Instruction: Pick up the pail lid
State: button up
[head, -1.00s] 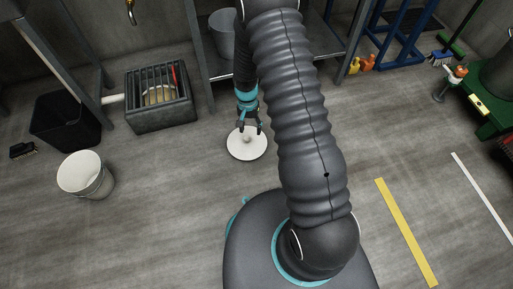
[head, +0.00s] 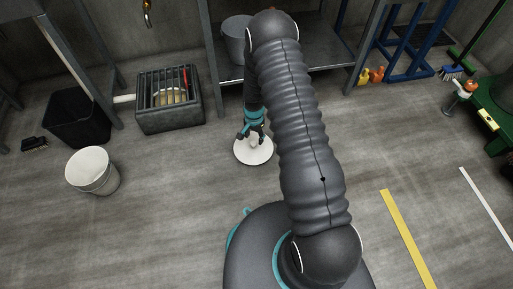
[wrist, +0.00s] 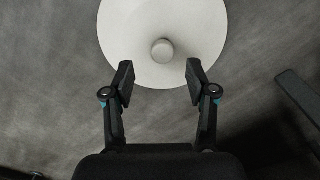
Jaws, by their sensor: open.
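The pail lid is a round white disc (head: 254,154) with a small knob, lying flat on the grey floor in the head view. It also shows at the top of the wrist view (wrist: 135,30), where its grey-white knob (wrist: 162,50) is near the disc's middle. My gripper (head: 252,138) is over the lid in the head view. In the wrist view my gripper (wrist: 158,78) is open and empty, its fingertips overlapping the lid's lower edge in the picture. The knob lies beyond the fingertips, centred between them. My arm partly hides the lid's surroundings.
A white pail (head: 92,172) stands on the floor at left. Behind it are a black bin (head: 78,120) and a grey grated box (head: 170,100). A metal shelf (head: 318,75) with a grey bucket (head: 237,38) stands behind the lid. Floor between pail and lid is clear.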

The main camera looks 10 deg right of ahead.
aim_at(253, 142)
jog(key=shift+a+f+b, duration=0.2)
jog(key=shift+f+b, duration=0.2)
jog(key=shift+f, duration=2.3)
grip_shut()
